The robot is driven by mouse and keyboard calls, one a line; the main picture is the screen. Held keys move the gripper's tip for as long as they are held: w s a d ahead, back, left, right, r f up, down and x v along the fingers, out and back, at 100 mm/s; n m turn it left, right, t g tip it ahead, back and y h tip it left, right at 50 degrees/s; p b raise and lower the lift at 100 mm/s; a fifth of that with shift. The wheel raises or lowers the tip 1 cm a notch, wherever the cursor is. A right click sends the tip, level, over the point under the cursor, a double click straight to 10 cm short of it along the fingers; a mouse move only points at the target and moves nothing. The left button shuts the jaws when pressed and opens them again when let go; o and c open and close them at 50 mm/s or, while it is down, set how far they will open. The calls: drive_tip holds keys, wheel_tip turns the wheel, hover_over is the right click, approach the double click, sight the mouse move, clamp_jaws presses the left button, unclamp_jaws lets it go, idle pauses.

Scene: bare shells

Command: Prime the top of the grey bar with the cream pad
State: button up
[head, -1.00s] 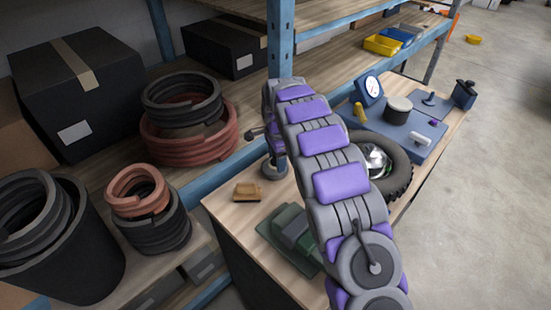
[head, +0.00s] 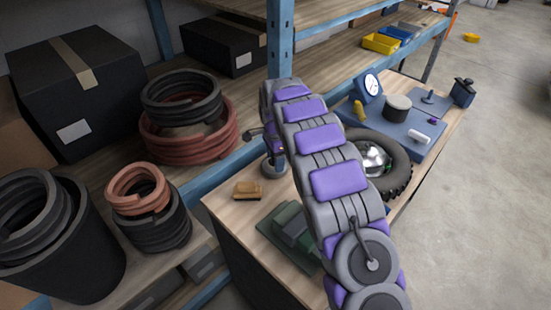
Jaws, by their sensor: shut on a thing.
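My arm runs up from the bottom of the head view to a bend near the blue shelf post. A purple and dark part of it shows beyond the bend, low over the bench. My gripper's fingers cannot be made out; the arm hides what lies behind it. I cannot make out the cream pad or the grey bar. A green fixture (head: 289,226) sits on the wooden bench (head: 233,214), partly covered by my arm. A small tan-brown block (head: 248,190) lies on the bench to its left.
A tyre with a shiny hub (head: 398,170) lies right of my arm. Behind it is a blue plate (head: 397,132) with a dial gauge (head: 371,84). Shelves at left hold black boxes (head: 75,90) and coiled hoses (head: 182,100). Bare floor (head: 495,150) lies to the right.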

drive_tip(key=shift+a, duration=0.2)
drive_tip(key=shift+r+p, duration=0.35)
drive_tip(key=shift+r, duration=0.15)
drive_tip(key=shift+r+p, duration=1.4)
drive_tip(key=shift+r, duration=1.6)
drive_tip(key=shift+d, duration=0.15)
drive_tip(key=shift+s+d+r+n, duration=0.1)
drive_tip(key=shift+d+n, duration=0.15)
drive_tip(key=shift+n, duration=0.05)
drive_tip(key=s+d+r+n, duration=0.2)
drive_tip(key=s+d+n, duration=0.2)
drive_tip(key=d+n, duration=0.2)
drive_tip(key=s+d+r+n, duration=0.3)
drive_tip(key=s+d+n, duration=0.1)
drive_tip(key=d+n, duration=0.2)
drive_tip(key=shift+d+r+n, duration=0.25)
drive_tip(key=shift+d+n, duration=0.15)
drive_tip(key=shift+d, duration=0.05)
